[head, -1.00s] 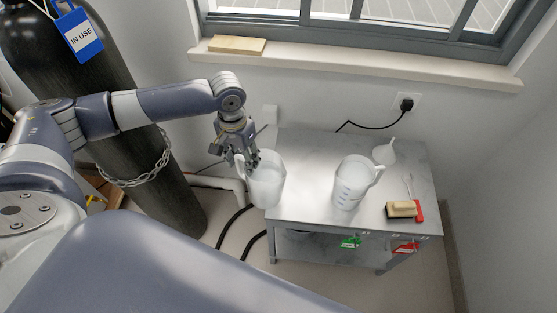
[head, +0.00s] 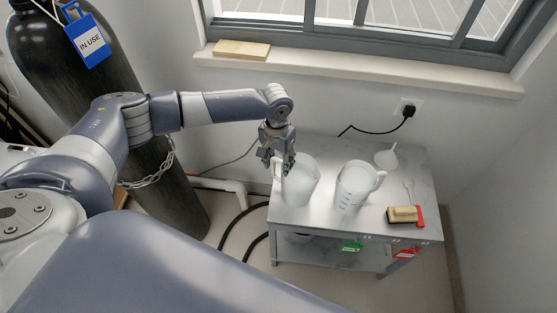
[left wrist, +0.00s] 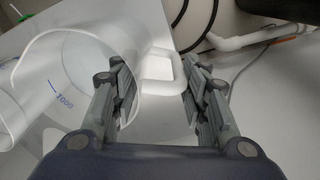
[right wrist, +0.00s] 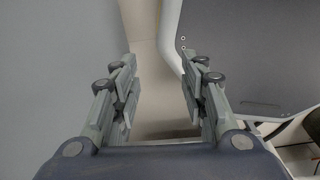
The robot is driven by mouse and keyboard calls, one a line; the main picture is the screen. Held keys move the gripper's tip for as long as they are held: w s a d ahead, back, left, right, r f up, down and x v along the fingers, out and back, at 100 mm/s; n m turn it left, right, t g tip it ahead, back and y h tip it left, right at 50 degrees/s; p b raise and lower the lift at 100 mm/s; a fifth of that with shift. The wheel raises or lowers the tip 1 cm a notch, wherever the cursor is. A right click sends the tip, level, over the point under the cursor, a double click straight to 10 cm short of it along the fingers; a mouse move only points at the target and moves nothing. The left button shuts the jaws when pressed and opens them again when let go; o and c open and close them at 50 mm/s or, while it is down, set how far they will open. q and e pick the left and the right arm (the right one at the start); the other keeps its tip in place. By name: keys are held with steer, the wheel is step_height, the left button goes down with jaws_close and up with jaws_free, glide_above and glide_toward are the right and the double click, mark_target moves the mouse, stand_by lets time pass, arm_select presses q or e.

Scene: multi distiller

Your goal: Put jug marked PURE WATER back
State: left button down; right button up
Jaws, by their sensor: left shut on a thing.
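A translucent white jug (head: 302,185) is at the left end of the grey metal table (head: 330,228). My left gripper (head: 276,160) is shut on its handle, on the jug's left side. The left wrist view shows the handle (left wrist: 160,68) between the fingers and the jug's open rim beside them. The jug looks upright; whether its base touches the table is unclear. A second jug (head: 352,190) with blue graduation marks stands to its right. No PURE WATER lettering is readable on either jug. My right gripper (right wrist: 160,90) is open and empty in the right wrist view.
A funnel (head: 386,157), a spoon-like tool (head: 409,188) and a wooden-topped brush or block (head: 402,214) lie on the table's right part. A chained gas cylinder (head: 150,165) stands left. The window sill (head: 370,72) runs behind.

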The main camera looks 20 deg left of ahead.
arm_select(q)
steer(key=shift+r, duration=0.1)
steer(key=c, duration=0.9)
jaws_free()
steer(key=shift+c, duration=0.2)
steer(key=shift+r, duration=0.2)
step_height(320, 180, up, 12)
steer(key=shift+a+f+b, duration=0.15)
steer(key=shift+f+b, duration=0.05)
steer(key=shift+b, duration=0.2)
